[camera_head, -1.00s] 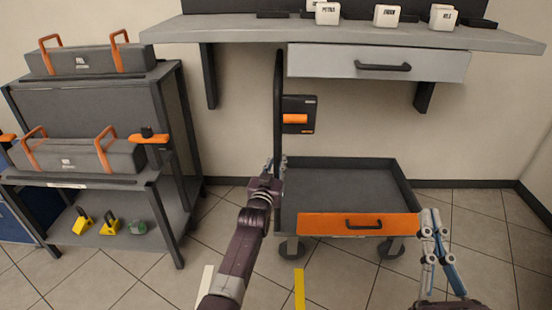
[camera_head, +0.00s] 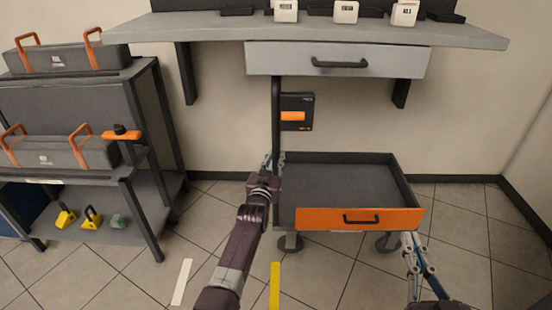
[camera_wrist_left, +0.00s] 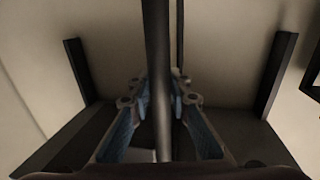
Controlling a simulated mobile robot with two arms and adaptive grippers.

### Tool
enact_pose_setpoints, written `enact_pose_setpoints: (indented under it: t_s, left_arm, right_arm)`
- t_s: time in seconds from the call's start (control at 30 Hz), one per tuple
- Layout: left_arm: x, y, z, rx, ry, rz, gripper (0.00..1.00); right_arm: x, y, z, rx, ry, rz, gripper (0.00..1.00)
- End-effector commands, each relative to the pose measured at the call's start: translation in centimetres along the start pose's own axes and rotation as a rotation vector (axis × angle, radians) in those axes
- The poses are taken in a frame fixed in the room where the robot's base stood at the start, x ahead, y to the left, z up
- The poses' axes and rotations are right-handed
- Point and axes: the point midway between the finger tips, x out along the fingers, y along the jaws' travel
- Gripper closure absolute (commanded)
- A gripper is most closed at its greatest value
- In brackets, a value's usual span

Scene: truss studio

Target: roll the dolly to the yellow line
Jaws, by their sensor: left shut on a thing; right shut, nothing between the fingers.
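The dolly (camera_head: 350,185) is a dark open tray on casters with an orange front panel (camera_head: 345,219) and a tall black handle post (camera_head: 276,110) at its left. My left gripper (camera_head: 272,163) is shut on this post, low down near the tray's back left side. In the left wrist view the post (camera_wrist_left: 157,60) runs between the blue fingers. The yellow line (camera_head: 274,285) lies on the floor in front of the dolly, a little left of its front left caster (camera_head: 290,242). My right gripper (camera_head: 409,240) is shut and empty, near the dolly's front right corner.
A wall bench (camera_head: 330,30) with a drawer (camera_head: 336,61) overhangs behind the dolly. A shelf rack (camera_head: 85,95) with toolboxes stands at the left. A white line (camera_head: 182,281) marks the floor left of the yellow one. The floor at the right is clear.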

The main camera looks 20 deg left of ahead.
Motion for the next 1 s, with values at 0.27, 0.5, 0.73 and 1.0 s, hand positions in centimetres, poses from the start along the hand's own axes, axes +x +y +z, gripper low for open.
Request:
enact_pose_setpoints:
  t_s: [0.27,0.5,0.73,1.0]
  left_arm:
    - [0.0,-0.1,0.1,-0.001,-0.001,-0.001,0.65]
    - [-0.1,0.0,0.0,-0.001,0.000,0.000,0.65]
    - [-1.8,0.0,0.1,-0.001,-0.001,0.000,0.65]
    - [-6.1,0.0,0.2,0.000,-0.002,-0.001,0.65]
  right_arm:
    - [0.0,0.0,-0.1,0.000,0.002,0.000,1.00]
    - [0.0,0.0,0.1,0.000,-0.002,0.000,1.00]
    - [0.0,0.0,0.1,0.000,-0.001,0.000,1.00]
    - [0.0,0.0,0.0,0.000,0.000,0.000,1.00]
